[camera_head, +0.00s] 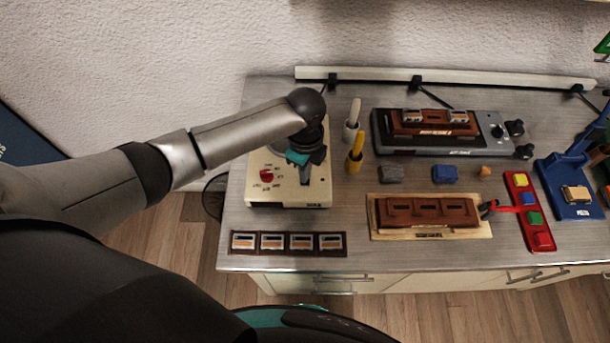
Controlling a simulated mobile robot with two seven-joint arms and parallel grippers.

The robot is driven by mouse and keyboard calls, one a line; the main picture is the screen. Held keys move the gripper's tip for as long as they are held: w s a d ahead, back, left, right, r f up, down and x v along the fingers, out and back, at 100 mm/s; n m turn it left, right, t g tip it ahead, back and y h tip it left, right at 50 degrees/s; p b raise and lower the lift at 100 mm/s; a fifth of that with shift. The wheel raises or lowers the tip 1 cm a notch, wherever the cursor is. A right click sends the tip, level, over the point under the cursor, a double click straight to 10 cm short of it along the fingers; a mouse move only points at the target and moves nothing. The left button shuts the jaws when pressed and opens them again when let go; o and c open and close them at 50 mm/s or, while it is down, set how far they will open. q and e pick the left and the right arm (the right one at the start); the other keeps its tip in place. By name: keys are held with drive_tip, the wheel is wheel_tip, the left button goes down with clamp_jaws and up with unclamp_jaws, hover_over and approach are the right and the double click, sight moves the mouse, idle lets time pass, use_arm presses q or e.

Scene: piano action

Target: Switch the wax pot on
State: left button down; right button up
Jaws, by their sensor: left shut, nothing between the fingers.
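A cream box-shaped appliance (288,196) stands at the left of the bench, with a red knob (267,175) on the left of its top face. It may be the wax pot; its front label is too small to read and my arm hides its back part. My left gripper (305,180) is over this box, pointing down, to the right of the red knob. It is shut and empty. Whether its tips touch the box I cannot tell. My right gripper is not in view.
Two handled tools in cups (354,160) stand right of the box. A strip of several small blocks (287,243) lies in front. A grey unit (388,140) with black knobs, a wooden tray (430,234), a red tray (521,190) and a blue stand (566,205) fill the right.

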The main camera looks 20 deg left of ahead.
use_arm(q)
drive_tip(key=shift+f+b, duration=0.45)
drive_tip(key=shift+f, duration=0.35)
drive_tip(key=shift+s, duration=0.1)
wheel_tip(320, 180, up, 5)
drive_tip(key=p, duration=0.5)
drive_tip(key=shift+r+p, duration=0.1)
drive_tip(key=shift+p, duration=0.3)
drive_tip(key=shift+r+p, duration=0.65)
drive_tip(key=shift+r, duration=0.35)
drive_tip(key=shift+f, duration=0.1)
